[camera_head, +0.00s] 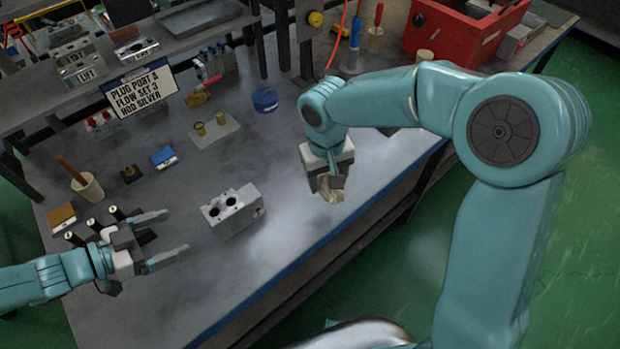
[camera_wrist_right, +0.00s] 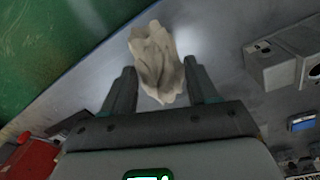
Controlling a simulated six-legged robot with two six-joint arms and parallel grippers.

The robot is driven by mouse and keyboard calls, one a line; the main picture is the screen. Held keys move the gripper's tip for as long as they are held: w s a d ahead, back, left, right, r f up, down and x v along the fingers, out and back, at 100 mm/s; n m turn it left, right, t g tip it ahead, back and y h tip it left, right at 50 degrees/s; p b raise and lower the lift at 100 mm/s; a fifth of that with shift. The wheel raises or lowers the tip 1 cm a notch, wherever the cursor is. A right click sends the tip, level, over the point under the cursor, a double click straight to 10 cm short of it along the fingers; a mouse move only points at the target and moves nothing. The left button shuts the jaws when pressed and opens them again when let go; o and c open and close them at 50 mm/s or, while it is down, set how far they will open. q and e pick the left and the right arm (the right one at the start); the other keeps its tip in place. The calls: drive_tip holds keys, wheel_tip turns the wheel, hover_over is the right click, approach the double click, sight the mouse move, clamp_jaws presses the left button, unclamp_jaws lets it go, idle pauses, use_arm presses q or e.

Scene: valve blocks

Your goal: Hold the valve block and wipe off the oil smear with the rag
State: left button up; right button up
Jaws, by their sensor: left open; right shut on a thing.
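The valve block (camera_head: 233,211) is a grey metal block with two dark round holes on top, sitting on the workbench left of centre. It also shows at the right of the right wrist view (camera_wrist_right: 283,60). My left gripper (camera_head: 168,237) is open and empty, to the left of the block, its fingers pointing toward it and apart from it. My right gripper (camera_head: 331,183) is shut on the crumpled beige rag (camera_wrist_right: 156,62), right of the block and over the bench. In the head view the rag (camera_head: 331,196) shows below the fingers. I cannot make out an oil smear.
Behind the block are a blue cup (camera_head: 265,99), a small blue box (camera_head: 163,157) and a sign (camera_head: 139,91). A brush pot (camera_head: 87,187) stands near my left arm. A red crate (camera_head: 463,32) is at the back right. The bench front is clear.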

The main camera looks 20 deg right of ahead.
drive_tip(key=shift+m, duration=0.6)
drive_tip(key=w+r, duration=0.1)
drive_tip(key=r, duration=0.1)
drive_tip(key=w+r, duration=0.1)
drive_tip(key=r, duration=0.1)
drive_tip(key=w+r, duration=0.2)
drive_tip(key=shift+w+a+r, duration=0.1)
drive_tip(key=shift+a+r, duration=0.1)
drive_tip(key=shift+a, duration=0.2)
use_arm(q)
approach(235, 211)
drive_tip(key=w+d+f, duration=0.1)
drive_tip(key=f, duration=0.1)
drive_tip(key=w+d+f, duration=0.3)
drive_tip(key=d+f, duration=0.1)
drive_tip(key=shift+w+f, duration=0.15)
drive_tip(key=shift+w, duration=0.1)
use_arm(e)
drive_tip(key=w+a+r+n, duration=0.1)
drive_tip(key=a+r, duration=0.3)
drive_tip(key=a, duration=0.5)
drive_tip(key=w+a+r+n, duration=0.1)
drive_tip(key=a+r, duration=0.3)
drive_tip(key=a, duration=0.6)
drive_tip(key=shift+w+r, duration=0.35)
drive_tip(key=shift+w, duration=0.25)
drive_tip(key=shift+a, duration=0.1)
use_arm(q)
clamp_jaws()
